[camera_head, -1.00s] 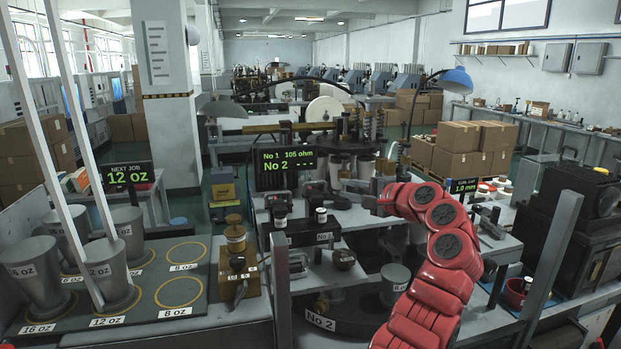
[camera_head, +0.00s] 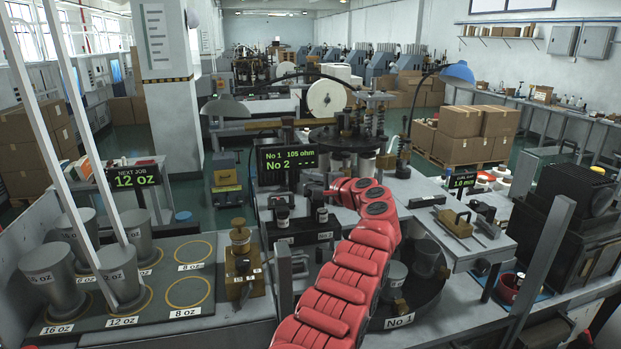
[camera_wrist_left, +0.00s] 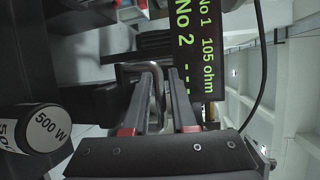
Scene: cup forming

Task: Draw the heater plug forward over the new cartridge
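My left gripper (camera_wrist_left: 160,80) has its two dark, red-marked fingers apart in the left wrist view. A bent metal handle (camera_wrist_left: 152,70) shows at the fingertips, one leg in line with the gap; I cannot tell if they touch. It appears to be the heater plug's handle. A cartridge marked 500 W (camera_wrist_left: 45,128) lies left of the fingers. In the head view two pale-topped cartridges, one left (camera_head: 282,214) and one right (camera_head: 322,215), stand near the No 1 and No 2 labels. My red arm hides much of the right side there. My right gripper is out of view.
The display (camera_head: 287,167) reads No 1 105 ohm and No 2 dashes. A brass fixture (camera_head: 241,260) stands left of the stations. Grey cups (camera_head: 120,272) stand on a marked board at left. A round turntable (camera_head: 425,296) lies right of my arm.

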